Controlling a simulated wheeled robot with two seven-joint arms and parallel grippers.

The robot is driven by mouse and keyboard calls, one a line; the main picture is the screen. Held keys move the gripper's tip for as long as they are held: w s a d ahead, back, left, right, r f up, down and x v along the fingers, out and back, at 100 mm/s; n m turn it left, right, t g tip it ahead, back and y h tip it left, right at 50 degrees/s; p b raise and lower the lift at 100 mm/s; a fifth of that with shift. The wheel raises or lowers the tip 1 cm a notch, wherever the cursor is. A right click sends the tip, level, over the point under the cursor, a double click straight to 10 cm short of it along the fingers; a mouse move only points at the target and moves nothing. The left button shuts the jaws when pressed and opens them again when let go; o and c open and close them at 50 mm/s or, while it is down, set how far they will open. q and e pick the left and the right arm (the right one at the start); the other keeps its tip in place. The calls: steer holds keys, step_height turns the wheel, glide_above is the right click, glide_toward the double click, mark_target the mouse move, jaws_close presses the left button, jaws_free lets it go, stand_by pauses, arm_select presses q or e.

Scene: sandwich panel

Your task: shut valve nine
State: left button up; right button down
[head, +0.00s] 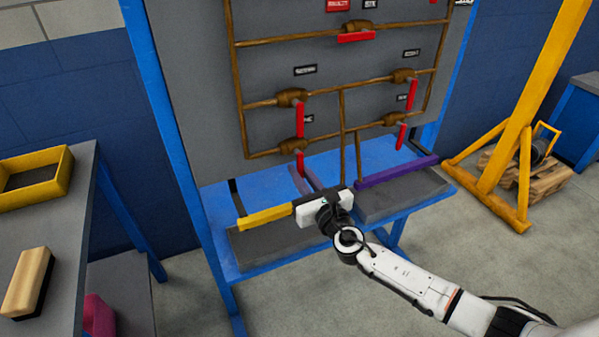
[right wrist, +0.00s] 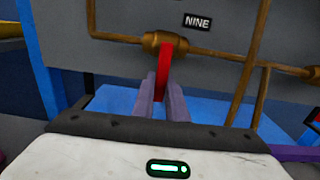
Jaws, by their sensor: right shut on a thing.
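Valve nine (head: 290,147) is a brass valve on the lower left pipe of the grey panel. In the right wrist view its brass body (right wrist: 165,40) sits beside a black label reading NINE (right wrist: 197,21). Its red lever (right wrist: 164,68) hangs down, across the pipe, and also shows in the head view (head: 299,161). My right gripper (head: 303,180) reaches in from below. Its two fingers (right wrist: 162,97) are shut on the lower part of the red lever, one on each side. The fingertips partly hide the lever's lower end. My left gripper is not in view.
Other red-handled valves sit close by: one above (head: 292,97), one right (head: 395,118). A blue bench (head: 330,165) with a yellow bar (head: 265,217) and purple bar (head: 397,171) lies below. A grey table (head: 75,230) stands left, a yellow frame (head: 520,120) right.

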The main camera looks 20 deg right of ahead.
steer(key=c, duration=1.8)
jaws_free()
steer(key=shift+o, duration=0.2)
steer(key=s, duration=1)
steer(key=shift+s+d, duration=0.2)
steer(key=shift+d, duration=0.05)
steer(key=s+a+f+m+g+y, duration=0.1)
steer(key=s+a+f+m+g, duration=0.3)
steer(key=s+f+m, duration=0.6)
steer(key=s+a+f+m+g, duration=0.4)
steer(key=s+f+m, duration=0.6)
steer(key=m, duration=1.4)
steer(key=s+g, duration=0.1)
steer(key=s, duration=0.4)
steer(key=shift+s+a+f+m+y, duration=0.2)
steer(key=shift+f+m+y, duration=0.1)
steer(key=shift+y, duration=0.1)
